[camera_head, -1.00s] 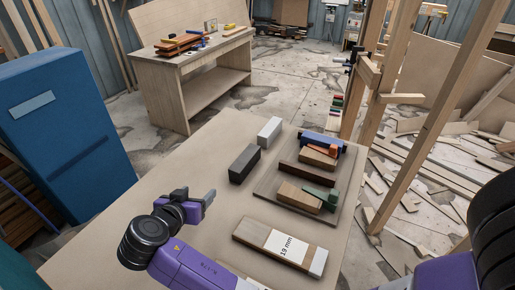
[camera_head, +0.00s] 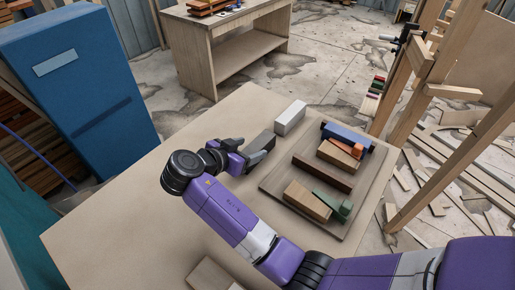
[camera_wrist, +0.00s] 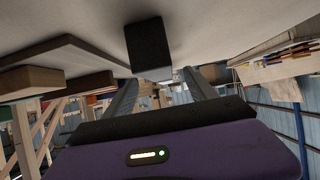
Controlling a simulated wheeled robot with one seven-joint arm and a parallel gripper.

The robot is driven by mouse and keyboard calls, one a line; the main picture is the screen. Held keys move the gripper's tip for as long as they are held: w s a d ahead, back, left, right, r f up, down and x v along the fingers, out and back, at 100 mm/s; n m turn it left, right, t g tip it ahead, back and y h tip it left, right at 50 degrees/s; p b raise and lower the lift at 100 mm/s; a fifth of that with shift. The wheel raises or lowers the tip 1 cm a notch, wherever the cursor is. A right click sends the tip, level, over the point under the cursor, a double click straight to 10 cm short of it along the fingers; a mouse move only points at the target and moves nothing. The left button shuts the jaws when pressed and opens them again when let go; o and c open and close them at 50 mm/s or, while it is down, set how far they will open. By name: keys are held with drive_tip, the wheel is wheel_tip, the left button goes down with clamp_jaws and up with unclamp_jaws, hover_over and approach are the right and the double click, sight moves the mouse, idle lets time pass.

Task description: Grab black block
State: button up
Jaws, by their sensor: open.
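The black block (camera_head: 263,139) lies on the near table, partly hidden behind my gripper in the head view. It also shows in the wrist view (camera_wrist: 148,45), near the top centre, with its dark end face toward the camera. My gripper (camera_head: 257,155) is low over the table at the block's near end. In the wrist view its fingers (camera_wrist: 160,80) are apart, and nothing is held between them. The block is beyond the fingertips there, and I cannot tell whether they touch it.
A white block (camera_head: 290,117) stands just behind the black one. To the right, a board (camera_head: 278,192) carries several blocks, including blue, green, orange and wooden ones. A wooden block (camera_head: 213,275) is at the near edge. The table's left part (camera_head: 120,225) is clear.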

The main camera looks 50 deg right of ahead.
sight(256, 146)
drive_tip(key=p+x, duration=0.1)
drive_tip(key=x, duration=0.3)
drive_tip(key=shift+d, duration=0.15)
drive_tip(key=shift+c, duration=0.3)
clamp_jaws()
